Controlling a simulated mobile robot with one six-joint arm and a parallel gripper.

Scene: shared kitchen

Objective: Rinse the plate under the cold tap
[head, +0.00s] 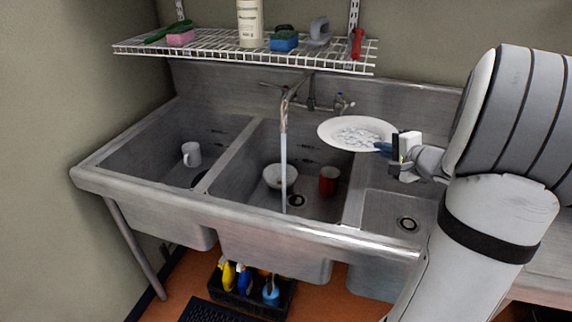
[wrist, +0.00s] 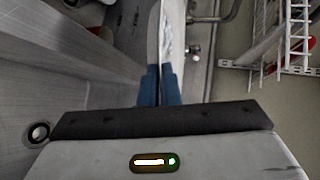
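My gripper (head: 384,149) is shut on the right rim of a white plate (head: 343,129) and holds it, tilted, above the right part of the middle basin. Pale foam or residue shows on the plate's face. In the wrist view the blue fingertips (wrist: 160,88) close on the plate (wrist: 168,38), seen nearly edge-on. The tap (head: 288,97) is at the back of the sink and a stream of water (head: 284,160) falls from its spout into the middle basin. The plate is to the right of the stream, apart from it.
The middle basin holds a white bowl (head: 272,177) and a red cup (head: 328,181). A white mug (head: 191,154) stands in the left basin. A wire shelf (head: 215,46) with bottle and sponges hangs above. The right basin (head: 385,208) looks empty.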

